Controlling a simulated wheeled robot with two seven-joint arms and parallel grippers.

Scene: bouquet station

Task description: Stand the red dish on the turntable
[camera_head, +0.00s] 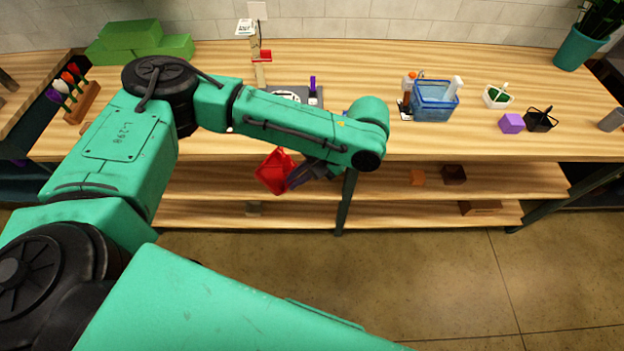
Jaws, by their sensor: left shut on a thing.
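The red dish (274,173) is in my left gripper (294,178), tilted, in front of the table's front edge and apart from the tabletop. The gripper is shut on the dish's right side; my left forearm and wrist pass above it. A dark flat piece with a white round marking (286,96) lies on the table behind my forearm, which hides its front part; it may be the turntable, but I cannot tell for sure. My right gripper is not in view.
A purple upright item (312,88) stands by the dark piece. A blue basket (434,102), a white bowl (497,97), a purple block (511,124) and a black basket (541,121) stand to the right. Green blocks (136,42) sit back left. Shelves run below the tabletop.

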